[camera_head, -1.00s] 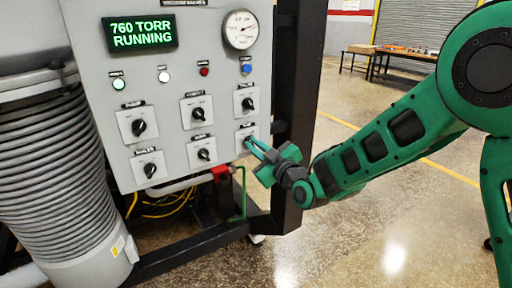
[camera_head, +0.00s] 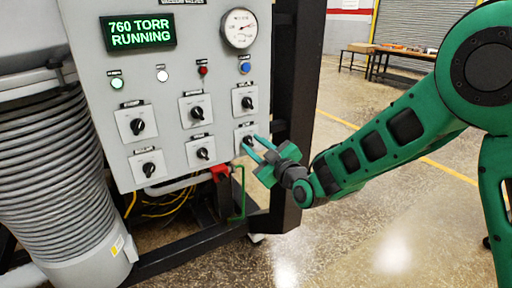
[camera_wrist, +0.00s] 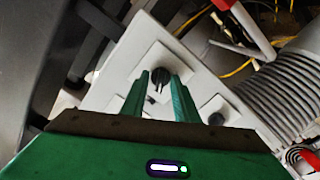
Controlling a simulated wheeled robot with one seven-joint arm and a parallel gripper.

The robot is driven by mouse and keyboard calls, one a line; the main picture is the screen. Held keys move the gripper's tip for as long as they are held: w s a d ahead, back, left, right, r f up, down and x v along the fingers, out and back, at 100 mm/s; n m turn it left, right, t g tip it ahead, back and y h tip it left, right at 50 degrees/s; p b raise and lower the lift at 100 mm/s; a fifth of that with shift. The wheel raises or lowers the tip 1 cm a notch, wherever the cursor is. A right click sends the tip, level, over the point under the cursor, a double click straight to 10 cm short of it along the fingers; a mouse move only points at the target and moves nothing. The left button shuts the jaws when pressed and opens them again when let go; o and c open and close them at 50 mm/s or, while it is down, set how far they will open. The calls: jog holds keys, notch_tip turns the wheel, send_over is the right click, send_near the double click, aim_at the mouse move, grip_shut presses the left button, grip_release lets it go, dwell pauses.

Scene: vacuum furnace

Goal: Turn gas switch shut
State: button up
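The grey control panel (camera_head: 165,85) carries several black rotary switches on white plates, with labels too small to read. My gripper (camera_head: 256,145) is at the lower right switch (camera_head: 247,139); I cannot read whether this is the gas switch. Its two green fingers are spread apart and point at the knob. In the wrist view, the black knob (camera_wrist: 160,76) lies just ahead of and between the open fingertips (camera_wrist: 160,78). Contact cannot be made out, and the fingers partly hide the knob and its plate.
A green display (camera_head: 140,32) reads 760 TORR RUNNING. A round gauge (camera_head: 239,28) and small coloured lights sit above the switches. A dark frame post (camera_head: 298,90) stands right of the panel. A ribbed grey hose (camera_head: 55,170) is at left.

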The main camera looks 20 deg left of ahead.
jog(key=v, duration=1.1)
jog(key=shift+w, duration=0.15)
